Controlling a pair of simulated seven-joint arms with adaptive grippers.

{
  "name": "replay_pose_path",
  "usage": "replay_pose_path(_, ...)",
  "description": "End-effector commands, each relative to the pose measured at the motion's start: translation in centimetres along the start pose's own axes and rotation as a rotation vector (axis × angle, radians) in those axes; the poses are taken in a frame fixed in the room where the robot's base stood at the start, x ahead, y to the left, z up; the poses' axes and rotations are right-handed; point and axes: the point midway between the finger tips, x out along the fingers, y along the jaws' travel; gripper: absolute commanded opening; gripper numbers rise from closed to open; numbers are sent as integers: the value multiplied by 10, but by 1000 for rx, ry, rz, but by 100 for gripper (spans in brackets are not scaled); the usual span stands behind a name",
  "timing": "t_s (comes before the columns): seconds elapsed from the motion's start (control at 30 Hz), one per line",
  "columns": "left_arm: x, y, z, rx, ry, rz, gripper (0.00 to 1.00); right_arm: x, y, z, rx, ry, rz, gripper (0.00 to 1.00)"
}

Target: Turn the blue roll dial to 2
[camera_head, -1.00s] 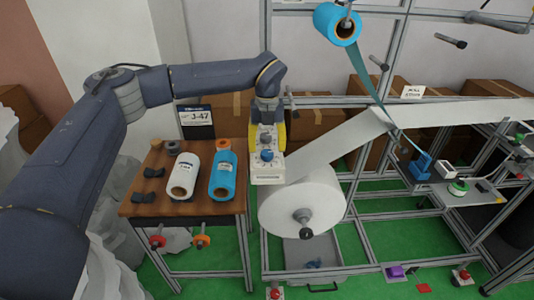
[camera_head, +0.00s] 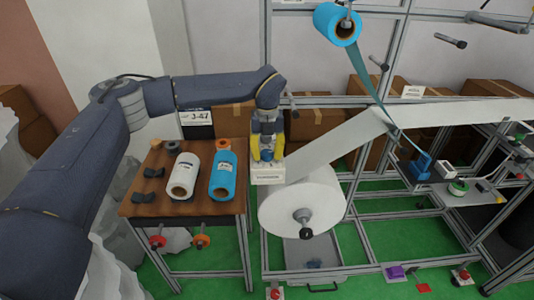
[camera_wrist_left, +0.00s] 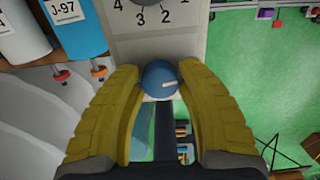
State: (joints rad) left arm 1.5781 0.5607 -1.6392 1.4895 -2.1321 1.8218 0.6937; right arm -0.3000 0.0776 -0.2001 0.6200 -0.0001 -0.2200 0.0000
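The blue roll dial (camera_wrist_left: 160,82) is a round blue knob on a pale control panel (camera_wrist_left: 122,48). A light pointer mark on it points to the right of the wrist view. My left gripper (camera_wrist_left: 159,70) is open, with its yellow fingers on either side of the dial and gaps seemingly left between. In the head view the left gripper (camera_head: 267,156) is over the panel (camera_head: 268,177), and the blue dial shows only partly. The digits 4, 3, 2 and 1 show around a grey dial (camera_wrist_left: 153,3) cut off at the top. The blue dial's own digits are not visible. My right gripper is not in view.
Left of the panel, a wooden table (camera_head: 150,210) holds a white roll (camera_head: 184,176) and a blue roll (camera_head: 223,177). A large white roll (camera_head: 302,203) hangs on the metal frame to the panel's right. Another blue roll (camera_head: 336,24) is mounted high up.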

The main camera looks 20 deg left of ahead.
Motion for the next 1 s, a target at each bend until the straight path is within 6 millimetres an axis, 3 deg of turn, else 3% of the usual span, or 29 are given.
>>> replay_pose_path(0.03, 0, 0, 0, 0, 0, 0, 29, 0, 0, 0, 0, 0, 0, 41)
replay_pose_path(0.3, 0, 0, 0, 0, 0, 0, 0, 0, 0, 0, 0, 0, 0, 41)
replay_pose_path(0.67, 0, 0, 0, 79, 1, 1, 0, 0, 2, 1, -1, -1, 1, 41)
replay_pose_path(1.0, 0, 0, 0, 363, -1, 1, 0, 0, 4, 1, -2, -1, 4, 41)
